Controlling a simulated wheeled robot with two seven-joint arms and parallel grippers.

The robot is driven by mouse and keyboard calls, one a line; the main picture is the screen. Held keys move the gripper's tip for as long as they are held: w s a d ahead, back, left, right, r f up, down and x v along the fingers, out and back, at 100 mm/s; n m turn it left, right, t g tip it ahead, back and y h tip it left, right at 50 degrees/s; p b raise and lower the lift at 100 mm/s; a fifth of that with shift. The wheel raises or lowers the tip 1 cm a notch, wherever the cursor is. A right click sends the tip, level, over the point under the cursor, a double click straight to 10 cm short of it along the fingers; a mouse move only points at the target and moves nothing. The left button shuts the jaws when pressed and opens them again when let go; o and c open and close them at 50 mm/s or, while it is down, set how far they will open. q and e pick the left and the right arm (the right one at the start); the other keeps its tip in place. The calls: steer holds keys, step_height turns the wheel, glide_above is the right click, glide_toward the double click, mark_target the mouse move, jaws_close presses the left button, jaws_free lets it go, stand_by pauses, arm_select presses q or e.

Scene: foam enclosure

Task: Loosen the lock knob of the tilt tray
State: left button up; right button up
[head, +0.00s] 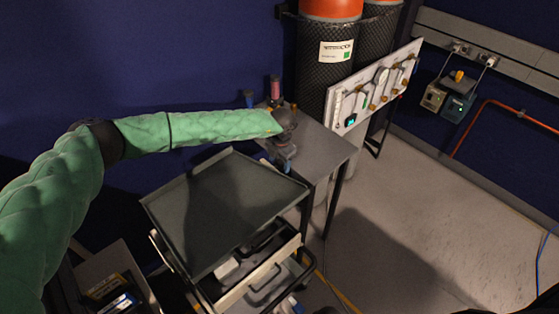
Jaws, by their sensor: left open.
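The tilt tray (222,205) is a flat dark grey tray with a low rim, in the middle of the head view, on top of a cart. I cannot make out its lock knob; it may be hidden or too small. My left arm, in a green quilted sleeve, reaches in from the left above the tray's far edge. My left gripper (284,158) is open beyond the tray's far right corner, close to a small grey table. Its fingertips are small and dark, and I cannot tell whether they touch anything. My right gripper is out of view.
The grey table (325,150) stands behind the tray, with small bottles (275,87) on it. The cart's lower level (255,270) holds loose items. Gas cylinders (328,70) and a white valve panel (375,88) stand behind. The floor (430,215) to the right is clear.

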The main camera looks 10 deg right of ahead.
arm_select(q)
steer(key=shift+w+a+f, duration=0.1)
steer(key=shift+f, duration=0.25)
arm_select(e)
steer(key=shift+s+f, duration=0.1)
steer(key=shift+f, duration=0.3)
arm_select(q)
steer(key=c, duration=1)
